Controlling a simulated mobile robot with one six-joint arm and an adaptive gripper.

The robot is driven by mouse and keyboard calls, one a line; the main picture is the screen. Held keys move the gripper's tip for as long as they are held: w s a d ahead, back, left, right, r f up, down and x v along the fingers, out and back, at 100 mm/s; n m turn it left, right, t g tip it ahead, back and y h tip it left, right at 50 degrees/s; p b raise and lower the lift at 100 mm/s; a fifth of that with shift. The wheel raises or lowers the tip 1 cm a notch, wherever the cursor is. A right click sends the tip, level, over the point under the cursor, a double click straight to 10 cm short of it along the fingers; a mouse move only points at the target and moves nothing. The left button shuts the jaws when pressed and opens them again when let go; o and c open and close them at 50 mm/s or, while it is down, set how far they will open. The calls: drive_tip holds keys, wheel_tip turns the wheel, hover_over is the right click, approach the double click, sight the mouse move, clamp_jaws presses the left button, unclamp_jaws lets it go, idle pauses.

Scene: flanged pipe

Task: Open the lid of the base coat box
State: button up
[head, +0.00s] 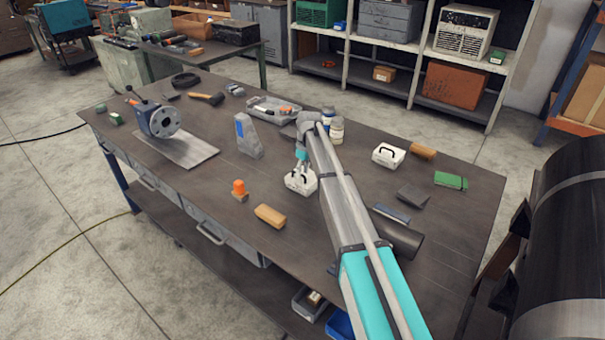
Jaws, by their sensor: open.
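A small white box with a dark handle on its lid (300,182) stands near the middle of the workbench. My gripper (301,169) points down right over this box, close to its handle. The gripper is open, but its fingers are very small here, and I cannot tell whether they touch the handle. The lid looks closed. A second white box with a dark handle (388,155) stands to the right, also closed. No lettering is readable, so I cannot tell which one is the base coat box.
The workbench (290,240) also holds a flanged pipe (164,121) at left, a grey block with a blue face (248,136), an orange-capped item (239,190), a tan block (270,216), jars (336,130) behind my arm, and a dark cylinder (398,236) at right.

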clamp_jaws()
idle(0.3)
drive_tip(key=shift+r, duration=0.15)
